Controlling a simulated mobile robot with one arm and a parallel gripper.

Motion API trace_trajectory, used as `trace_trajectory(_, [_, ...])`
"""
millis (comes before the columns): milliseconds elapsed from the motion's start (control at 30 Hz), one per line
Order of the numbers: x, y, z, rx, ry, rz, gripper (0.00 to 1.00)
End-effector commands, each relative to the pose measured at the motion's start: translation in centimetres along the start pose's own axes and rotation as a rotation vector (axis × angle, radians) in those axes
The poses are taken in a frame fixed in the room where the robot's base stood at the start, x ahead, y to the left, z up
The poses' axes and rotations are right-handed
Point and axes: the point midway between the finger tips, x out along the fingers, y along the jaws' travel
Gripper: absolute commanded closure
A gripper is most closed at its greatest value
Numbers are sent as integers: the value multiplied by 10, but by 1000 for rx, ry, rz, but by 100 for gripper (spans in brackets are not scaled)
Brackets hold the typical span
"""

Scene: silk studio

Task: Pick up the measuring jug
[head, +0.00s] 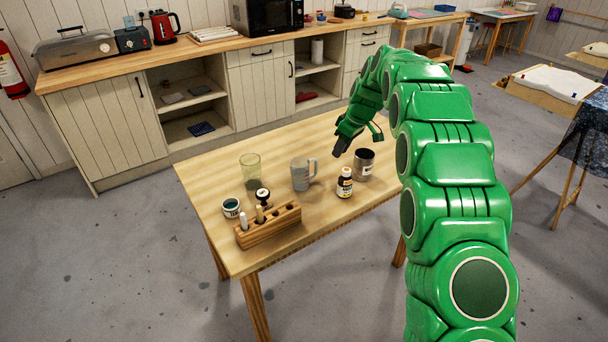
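The measuring jug (301,174) is a grey, semi-clear jug with a handle on its right side. It stands upright near the middle of the wooden table (330,215). My gripper (342,150) is on the end of my green arm, above the table to the right of the jug and apart from it. It points down and to the left. The fingertips are dark and small in this view, and I cannot tell whether they are apart or together. No thing shows between them.
A greenish glass (250,170), a small jar (231,208) and a wooden rack (268,228) with slim items stand left. The table's front right is clear. A counter (180,62) runs behind.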

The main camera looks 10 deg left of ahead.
Motion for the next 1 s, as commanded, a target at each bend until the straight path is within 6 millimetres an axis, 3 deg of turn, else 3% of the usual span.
trace_trajectory(200, [42, 21, -26, -103, 36, -5, 74])
trace_trajectory(400, [71, 33, -42, -181, 64, -6, 74])
trace_trajectory(1000, [111, 37, -52, -217, 79, -3, 74])
